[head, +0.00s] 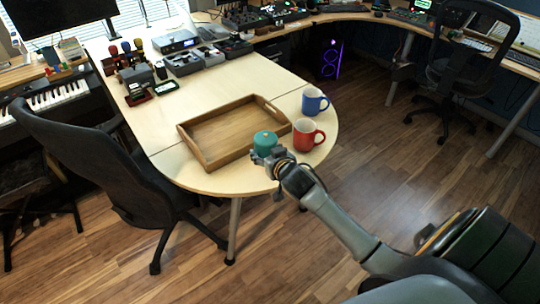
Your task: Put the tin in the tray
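The tin (265,142) is a small round teal-green can with a lighter spot on its lid. It overlaps the near right wall of the tray in the head view; I cannot tell whether it rests on the table or is held just above it. The wooden tray (188,143) is rectangular, with raised walls and handle cut-outs, and its inside is empty. My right gripper (268,160) is at the near side of the tin, close to or touching it. Its fingers are too small and partly hidden to show whether they grip it. My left gripper is not in view.
A red mug (306,136) stands right of the tin and a blue mug (314,102) behind it, near the rounded edge of the table (225,183). Electronics line the back. A black office chair (90,160) stands at the left.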

